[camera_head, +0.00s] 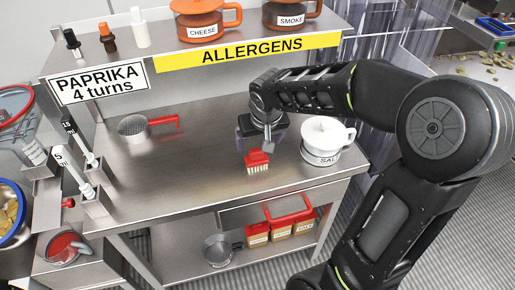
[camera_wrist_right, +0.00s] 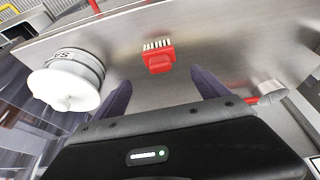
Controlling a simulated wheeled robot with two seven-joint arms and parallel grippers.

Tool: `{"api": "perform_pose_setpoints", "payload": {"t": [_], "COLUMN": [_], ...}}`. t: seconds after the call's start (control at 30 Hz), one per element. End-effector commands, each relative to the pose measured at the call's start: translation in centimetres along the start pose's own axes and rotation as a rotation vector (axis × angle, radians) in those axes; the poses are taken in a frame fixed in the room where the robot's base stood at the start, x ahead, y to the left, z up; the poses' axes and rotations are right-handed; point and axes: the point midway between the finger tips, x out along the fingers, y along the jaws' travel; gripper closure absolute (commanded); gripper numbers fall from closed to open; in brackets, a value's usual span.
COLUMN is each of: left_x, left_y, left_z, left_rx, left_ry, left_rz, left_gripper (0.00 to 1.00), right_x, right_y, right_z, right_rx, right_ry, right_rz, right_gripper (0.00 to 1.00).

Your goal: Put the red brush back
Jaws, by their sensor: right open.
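The red brush (camera_head: 258,160) with pale bristles lies on the steel worktop (camera_head: 190,180), near the middle, bristles toward the front edge. It also shows in the right wrist view (camera_wrist_right: 160,60), ahead of my fingers and roughly midway between them. My right gripper (camera_head: 264,140) reaches in from the right and is just behind the brush in the head view. Its dark fingers are spread apart with nothing between them in the wrist view (camera_wrist_right: 160,85). I cannot tell its exact height above the worktop. My left gripper is not in view.
A white-lidded salt pot (camera_head: 322,142) stands close to the right of my gripper. A strainer with a red handle (camera_head: 133,127) sits at left. The shelf above holds orange-lidded pots (camera_head: 203,20). The worktop's front left is clear.

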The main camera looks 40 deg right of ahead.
Motion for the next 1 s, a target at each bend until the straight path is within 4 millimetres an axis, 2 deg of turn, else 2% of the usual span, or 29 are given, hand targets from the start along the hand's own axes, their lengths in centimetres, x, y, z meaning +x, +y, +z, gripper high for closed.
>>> {"api": "perform_pose_setpoints", "payload": {"t": [0.1, 0.27, 1.0], "left_x": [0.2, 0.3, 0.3], "left_y": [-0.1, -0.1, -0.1], "left_z": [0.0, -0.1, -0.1], "left_rx": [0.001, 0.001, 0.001], "left_ry": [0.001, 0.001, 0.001], "left_rz": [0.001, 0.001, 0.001], "left_gripper": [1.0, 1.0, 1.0], "right_x": [-2.0, -3.3, -3.4], "right_y": [-0.1, -0.1, 0.0], "right_z": [-0.1, 0.0, 0.0], "right_rx": [-0.001, 0.0, -0.001], "right_ry": [0.005, 0.001, 0.0], "right_rz": [-0.001, -0.001, -0.001], "right_gripper": [0.15, 0.15, 0.15]}}
